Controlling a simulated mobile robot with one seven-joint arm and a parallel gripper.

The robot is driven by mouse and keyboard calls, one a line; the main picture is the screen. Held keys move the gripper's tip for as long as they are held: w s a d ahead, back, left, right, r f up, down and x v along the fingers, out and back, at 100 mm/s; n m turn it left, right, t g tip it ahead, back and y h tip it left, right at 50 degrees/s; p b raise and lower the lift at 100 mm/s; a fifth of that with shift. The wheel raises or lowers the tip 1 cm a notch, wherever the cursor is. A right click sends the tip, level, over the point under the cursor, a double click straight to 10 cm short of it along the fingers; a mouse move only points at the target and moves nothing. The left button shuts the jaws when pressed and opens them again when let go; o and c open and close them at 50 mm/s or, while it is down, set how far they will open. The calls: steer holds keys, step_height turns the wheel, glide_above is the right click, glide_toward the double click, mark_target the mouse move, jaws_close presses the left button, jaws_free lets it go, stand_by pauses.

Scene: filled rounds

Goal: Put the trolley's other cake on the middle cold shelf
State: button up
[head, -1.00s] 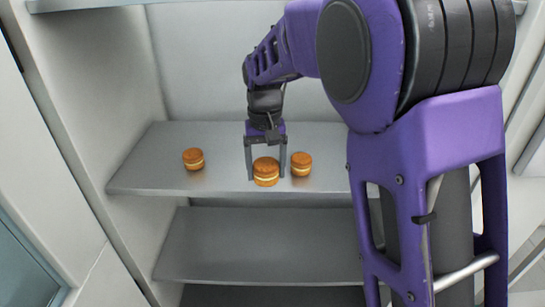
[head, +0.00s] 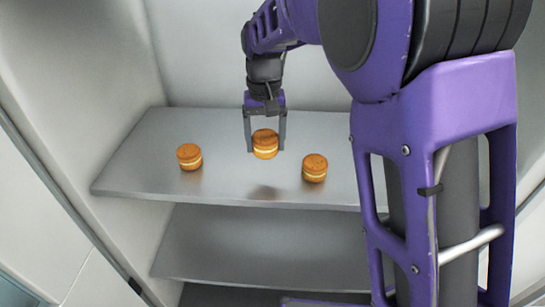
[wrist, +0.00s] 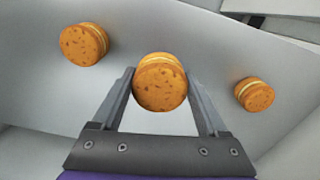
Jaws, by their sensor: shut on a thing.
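My gripper (head: 265,150) is shut on a round orange-brown cake (head: 265,144) with a pale cream layer. The held cake hangs above the metal shelf (head: 225,182), and a dark shadow lies on the shelf below it. In the wrist view the cake (wrist: 160,82) sits upright between my two fingertips (wrist: 160,88). Two similar cakes stand on the same shelf, one to the left (head: 189,157) and one to the right (head: 314,168) of the held cake, both apart from it. The trolley is not in view.
Another metal shelf (head: 255,248) lies below and is empty where it shows. White cabinet walls (head: 85,95) close in the left side and back. Shelf room is free between the two standing cakes. My arm hides the shelf's right end.

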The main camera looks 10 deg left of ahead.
mark_target(266, 173)
step_height(266, 173, down, 7)
steer(key=shift+r+b, duration=0.15)
steer(key=shift+b, duration=0.3)
steer(key=shift+f, duration=0.2)
steer(key=o, duration=0.8)
steer(key=shift+c, duration=0.2)
steer(key=shift+r+p, duration=0.65)
steer(key=shift+r, duration=3.35)
